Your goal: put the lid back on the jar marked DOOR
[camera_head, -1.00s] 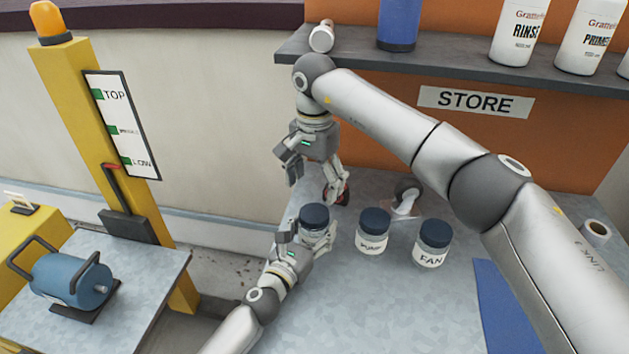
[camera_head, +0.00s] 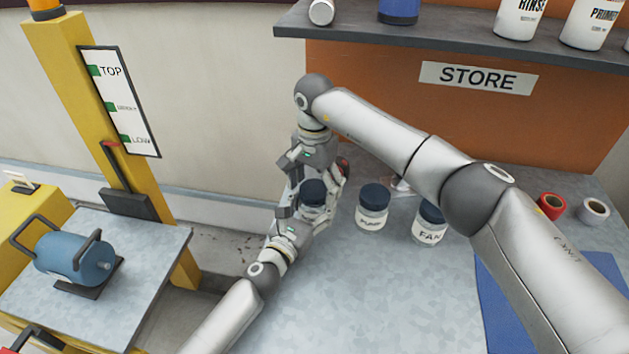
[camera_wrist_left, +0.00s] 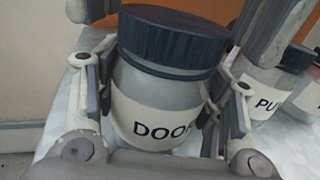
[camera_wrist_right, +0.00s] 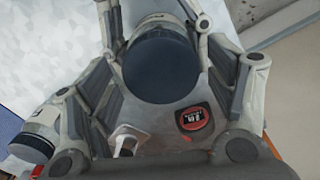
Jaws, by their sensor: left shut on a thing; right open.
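The jar marked DOOR (camera_wrist_left: 155,105) stands upright between the fingers of my left gripper (camera_head: 305,212), which is shut on its body. A dark blue lid (camera_wrist_left: 170,38) is on top of the jar; it looks level, but I cannot tell how firmly it sits. The lid also shows in the head view (camera_head: 313,190) and the right wrist view (camera_wrist_right: 160,68). My right gripper (camera_head: 316,178) points down over the jar, open, with its fingers on either side of the lid. I cannot tell whether they touch it.
Jars marked PUMP (camera_head: 371,218) and FAN (camera_head: 428,232) stand to the right, both with dark lids. A round red-and-black object (camera_wrist_right: 193,118) lies close behind the DOOR jar. A red roll (camera_head: 551,205), a white roll (camera_head: 593,210) and a blue mat (camera_head: 560,300) are at the right.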

